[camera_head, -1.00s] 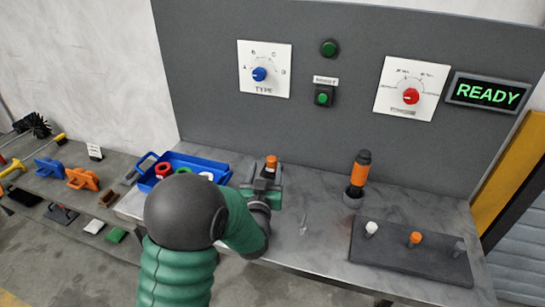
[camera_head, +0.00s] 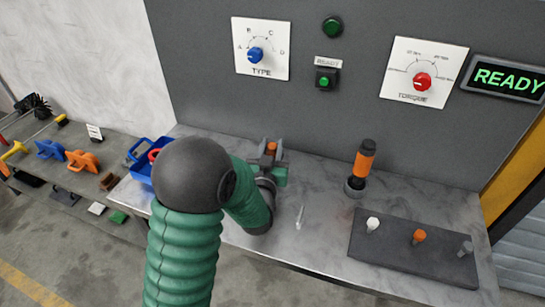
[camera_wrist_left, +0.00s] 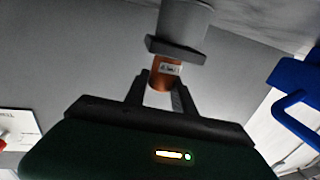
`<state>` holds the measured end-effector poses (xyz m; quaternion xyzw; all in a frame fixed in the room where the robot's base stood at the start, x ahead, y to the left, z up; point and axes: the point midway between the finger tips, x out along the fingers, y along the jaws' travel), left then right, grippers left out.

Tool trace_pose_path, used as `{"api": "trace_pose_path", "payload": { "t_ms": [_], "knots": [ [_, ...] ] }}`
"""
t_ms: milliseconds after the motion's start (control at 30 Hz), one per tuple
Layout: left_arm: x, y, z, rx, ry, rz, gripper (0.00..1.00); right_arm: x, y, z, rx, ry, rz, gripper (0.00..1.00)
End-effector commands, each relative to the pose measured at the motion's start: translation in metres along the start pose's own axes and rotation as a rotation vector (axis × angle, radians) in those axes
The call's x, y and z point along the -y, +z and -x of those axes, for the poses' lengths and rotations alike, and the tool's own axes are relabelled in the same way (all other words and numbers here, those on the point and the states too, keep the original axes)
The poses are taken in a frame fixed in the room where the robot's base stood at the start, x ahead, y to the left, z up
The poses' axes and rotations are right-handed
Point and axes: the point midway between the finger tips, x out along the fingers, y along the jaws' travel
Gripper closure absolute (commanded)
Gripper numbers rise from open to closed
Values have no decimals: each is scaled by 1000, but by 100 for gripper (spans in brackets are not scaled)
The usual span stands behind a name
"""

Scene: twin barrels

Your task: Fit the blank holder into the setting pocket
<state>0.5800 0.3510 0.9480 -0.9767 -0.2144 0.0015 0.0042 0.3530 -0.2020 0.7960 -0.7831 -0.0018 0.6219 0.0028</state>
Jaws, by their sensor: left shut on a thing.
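My left gripper (camera_head: 269,159) is near the back of the bench, left of its middle. It is shut on an orange-topped piece, which I take to be the blank holder (camera_head: 272,146). In the left wrist view the fingers (camera_wrist_left: 160,94) hold the orange body (camera_wrist_left: 165,74) with a small white label. A dark grey flange and a light grey cylinder (camera_wrist_left: 186,20) lie beyond it; I cannot tell whether the cylinder is part of the piece or a fixture. I cannot pick out the setting pocket for sure. My right gripper is not in view.
An orange-and-black driver (camera_head: 363,165) stands upright in a grey cup to the right. A dark pad (camera_head: 390,257) with white, orange and grey pegs lies at the front right. A blue tray (camera_head: 136,170) is partly behind my arm. The marbled bench (camera_head: 325,200) between is mostly clear.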

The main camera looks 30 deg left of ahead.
Motion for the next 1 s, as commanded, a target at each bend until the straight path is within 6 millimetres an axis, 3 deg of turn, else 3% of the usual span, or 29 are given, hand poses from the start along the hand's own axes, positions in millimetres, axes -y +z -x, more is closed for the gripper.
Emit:
{"api": "trace_pose_path", "payload": {
  "t_ms": [133,567,667,1000],
  "knots": [
    [1,0,0,0,0,2,100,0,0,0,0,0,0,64],
    [0,-3,0,-3,0,1,100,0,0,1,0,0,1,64],
    [0,-15,0,-7,0,2,100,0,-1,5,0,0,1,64],
    [0,-92,0,-9,0,4,100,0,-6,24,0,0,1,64]
  ]
}}
